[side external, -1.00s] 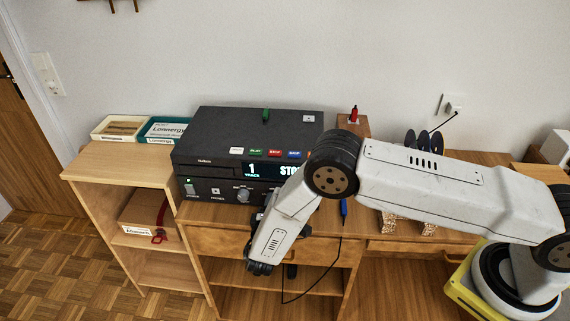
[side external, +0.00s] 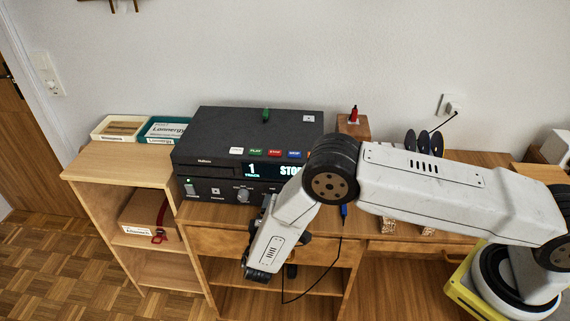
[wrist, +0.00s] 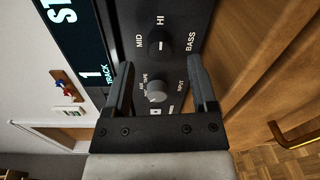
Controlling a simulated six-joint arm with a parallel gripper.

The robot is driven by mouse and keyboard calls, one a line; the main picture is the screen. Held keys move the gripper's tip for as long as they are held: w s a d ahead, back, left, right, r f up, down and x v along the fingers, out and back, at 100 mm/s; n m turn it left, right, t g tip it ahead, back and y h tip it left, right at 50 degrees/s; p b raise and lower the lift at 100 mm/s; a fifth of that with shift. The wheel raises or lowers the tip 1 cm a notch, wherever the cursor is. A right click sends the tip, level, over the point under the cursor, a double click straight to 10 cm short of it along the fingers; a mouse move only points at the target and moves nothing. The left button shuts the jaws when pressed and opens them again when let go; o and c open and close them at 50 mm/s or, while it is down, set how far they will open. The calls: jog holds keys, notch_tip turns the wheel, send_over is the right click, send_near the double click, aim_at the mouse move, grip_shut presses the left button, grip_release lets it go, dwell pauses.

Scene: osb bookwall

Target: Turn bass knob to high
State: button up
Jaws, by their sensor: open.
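The bass knob (wrist: 158,42) is a dark round knob in the wrist view, with MID and HI printed around it and BASS beside it. A silver input knob (wrist: 156,90) shows between the fingers. In the side view my gripper (side external: 268,206) is at the front of the black audio unit (side external: 245,135), and my arm hides the bass knob there.
The silver knob also shows in the side view (side external: 243,196), left of my gripper. The unit stands on a wooden desk (side external: 220,215). A blue pen-like item (side external: 344,211) and a thin cable (side external: 335,265) are to the right. Boxes (side external: 165,129) sit on the left shelf.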

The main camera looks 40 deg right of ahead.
jog(key=shift+v, duration=2.9)
jog(key=shift+r, duration=0.1)
jog(key=s+d+r+m+g+y, duration=0.1)
jog(key=s+d+r+m+g, duration=0.15)
jog(key=d+g, duration=0.3)
jog(key=s+d+r+m+g+y, duration=0.1)
jog(key=s+d+r+m+g, duration=0.1)
jog(key=s+d+r+g, duration=0.25)
jog(key=s+d+r+m+y, duration=0.6)
jog(key=s+r+y, duration=0.4)
jog(key=shift+s+d, duration=0.15)
jog(key=shift+d, duration=0.05)
